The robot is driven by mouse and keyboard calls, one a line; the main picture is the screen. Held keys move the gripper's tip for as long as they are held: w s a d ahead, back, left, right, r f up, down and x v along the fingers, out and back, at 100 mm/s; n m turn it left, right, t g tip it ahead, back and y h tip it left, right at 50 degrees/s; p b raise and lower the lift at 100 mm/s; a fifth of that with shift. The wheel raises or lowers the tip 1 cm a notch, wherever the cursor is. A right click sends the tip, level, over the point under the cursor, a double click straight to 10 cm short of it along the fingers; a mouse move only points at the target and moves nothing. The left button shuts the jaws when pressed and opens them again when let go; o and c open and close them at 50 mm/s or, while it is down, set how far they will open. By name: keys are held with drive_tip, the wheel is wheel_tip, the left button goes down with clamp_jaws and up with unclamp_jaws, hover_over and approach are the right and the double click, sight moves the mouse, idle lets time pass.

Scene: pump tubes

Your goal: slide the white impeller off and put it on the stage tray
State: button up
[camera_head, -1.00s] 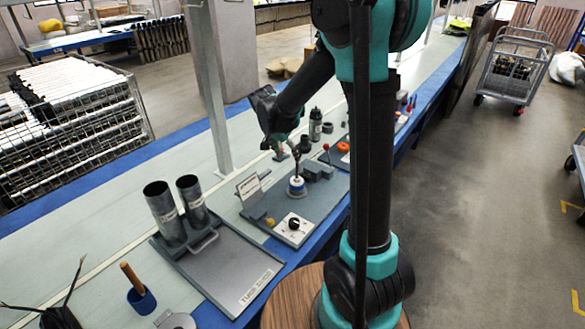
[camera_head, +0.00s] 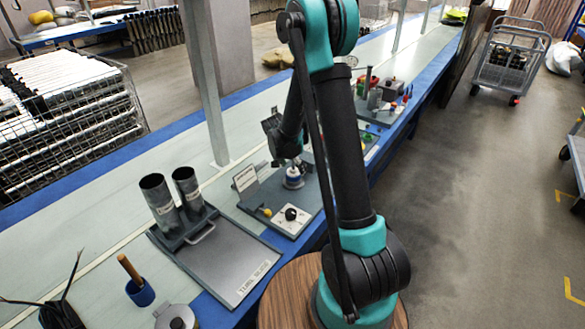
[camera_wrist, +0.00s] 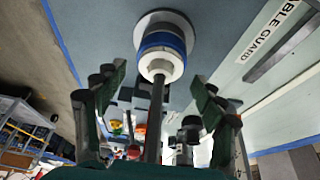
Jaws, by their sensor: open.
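The white impeller (camera_wrist: 161,66) sits with a blue band around a dark upright shaft (camera_wrist: 156,120), above a round white base, in the wrist view. It also shows small in the head view (camera_head: 293,178) on the grey fixture board. My gripper (camera_wrist: 157,90) is open, with one finger on each side of the shaft and impeller line. Neither finger visibly touches the impeller. In the head view my gripper (camera_head: 291,162) is just above the impeller and partly hidden by my arm.
Two dark upright tubes (camera_head: 175,205) stand at the tray's back. A small sign plate (camera_head: 246,180) and a white panel with a black knob (camera_head: 290,214) are beside the impeller. A blue cup with a wooden handle (camera_head: 139,292) stands left. The tray's front is clear.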

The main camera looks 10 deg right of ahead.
drive_tip(key=shift+w+d+f, duration=0.1)
drive_tip(key=shift+f, duration=0.15)
drive_tip(key=shift+c, duration=0.6)
drive_tip(key=c, duration=1.4)
drive_tip(key=shift+r, duration=0.75)
drive_tip(key=shift+c, duration=0.2)
drive_tip(key=shift+r, duration=7.2)
